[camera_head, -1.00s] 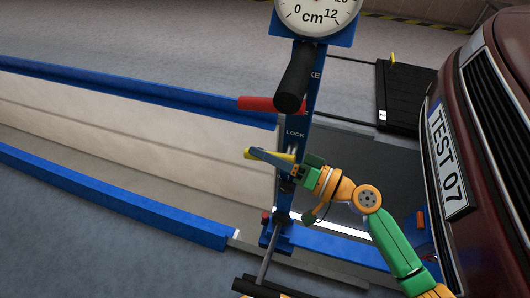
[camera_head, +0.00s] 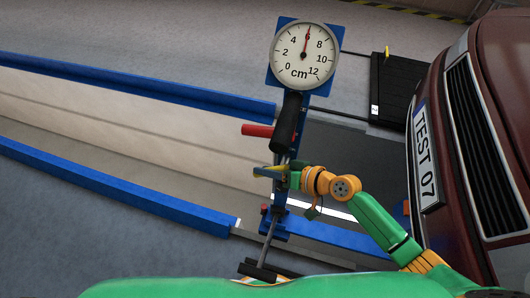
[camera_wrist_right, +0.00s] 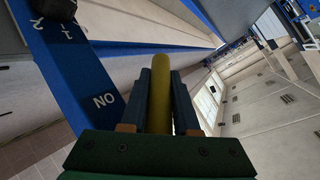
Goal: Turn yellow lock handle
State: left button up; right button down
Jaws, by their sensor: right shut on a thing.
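The yellow lock handle (camera_wrist_right: 160,98) shows in the right wrist view as a round bar between the two dark fingers of my right gripper (camera_wrist_right: 160,110). The fingers are shut on it, one on each side. In the head view my right gripper (camera_head: 275,172) is at the blue jack post (camera_head: 280,193), below the black grip. Only a small yellow part of the handle shows there, and the fingers hide the rest. My left gripper is not in view.
A black grip (camera_head: 286,122) and a red lever (camera_head: 257,130) sit above my gripper. A dark red car (camera_head: 490,60) stands close at right. Blue rails (camera_head: 130,87) border the pit.

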jog(key=h+p, duration=0.1)
jog(key=p, duration=0.2)
jog(key=d+g+h+p, duration=0.1)
jog(key=h+p, duration=0.1)
jog(key=p, duration=0.1)
jog(key=g+h+p, duration=0.1)
jog(key=h+p, duration=0.1)
jog(key=p, duration=0.1)
jog(key=shift+s+d+f+n, duration=0.25)
jog(key=shift+d+f+n, duration=0.05)
jog(key=shift+d, duration=0.05)
jog(key=shift+s+d+f+n+g+h+p, duration=0.1)
jog(key=shift+d+f+g+h+p, duration=0.25)
jog(key=shift+h, duration=0.35)
jog(key=shift+s+d+f+n+g+h+p, duration=0.1)
jog(key=shift+d+h+p, duration=0.2)
jog(key=shift+h+p, duration=0.3)
jog(key=shift+s+d+f+n+g+h+p, duration=0.15)
jog(key=shift+d+g+h+p, duration=0.15)
jog(key=shift+h, duration=0.5)
jog(key=shift+d+f, duration=0.1)
jog(key=shift+d, duration=0.05)
jog(key=c, duration=0.7)
grip_release()
jog(key=shift+o, duration=0.2)
